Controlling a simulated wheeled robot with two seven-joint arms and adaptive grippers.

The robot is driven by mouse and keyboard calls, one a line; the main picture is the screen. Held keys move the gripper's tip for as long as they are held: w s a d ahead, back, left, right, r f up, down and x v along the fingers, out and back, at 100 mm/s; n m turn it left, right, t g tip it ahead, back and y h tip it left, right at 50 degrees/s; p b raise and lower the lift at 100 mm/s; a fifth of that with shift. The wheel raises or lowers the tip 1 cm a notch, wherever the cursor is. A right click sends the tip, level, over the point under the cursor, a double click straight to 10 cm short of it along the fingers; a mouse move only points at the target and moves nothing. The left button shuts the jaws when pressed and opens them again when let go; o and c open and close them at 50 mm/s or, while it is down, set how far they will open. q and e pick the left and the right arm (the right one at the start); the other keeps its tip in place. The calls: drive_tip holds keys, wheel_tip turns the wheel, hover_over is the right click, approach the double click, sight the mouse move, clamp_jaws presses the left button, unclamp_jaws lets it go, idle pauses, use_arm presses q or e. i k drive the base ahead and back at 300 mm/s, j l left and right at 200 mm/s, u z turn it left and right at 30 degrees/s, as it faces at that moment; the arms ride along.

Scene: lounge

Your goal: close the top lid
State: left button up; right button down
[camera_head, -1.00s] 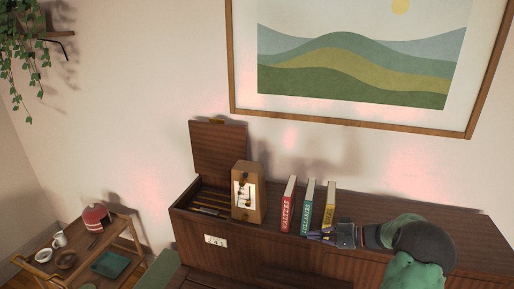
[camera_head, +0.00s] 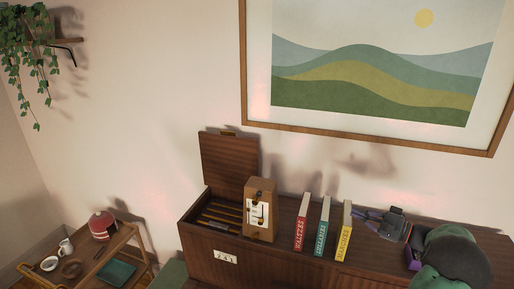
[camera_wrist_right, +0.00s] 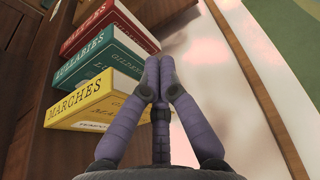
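The top lid (camera_head: 229,163) is a dark wood panel at the left end of the wooden piano, standing upright by the wall. Below it the compartment (camera_head: 217,214) is open, with rod-like parts inside. A light wooden metronome (camera_head: 259,224) stands at the compartment's right side, partly overlapping the lid's lower right. My right gripper (camera_head: 364,215) is just right of the books, fingers pointing left, well away from the lid. In the right wrist view its purple fingers (camera_wrist_right: 153,68) meet at the tips with nothing between them. My left gripper is out of view.
Red (camera_head: 302,222), teal (camera_head: 322,226) and yellow (camera_head: 346,231) books stand upright between metronome and right gripper. A framed picture (camera_head: 243,75) hangs above. A wooden cart (camera_head: 118,238) with dishes stands at lower left. A plant (camera_head: 22,50) hangs at upper left.

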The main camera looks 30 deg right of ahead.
sight(229, 160)
drive_tip(key=i, duration=1.45)
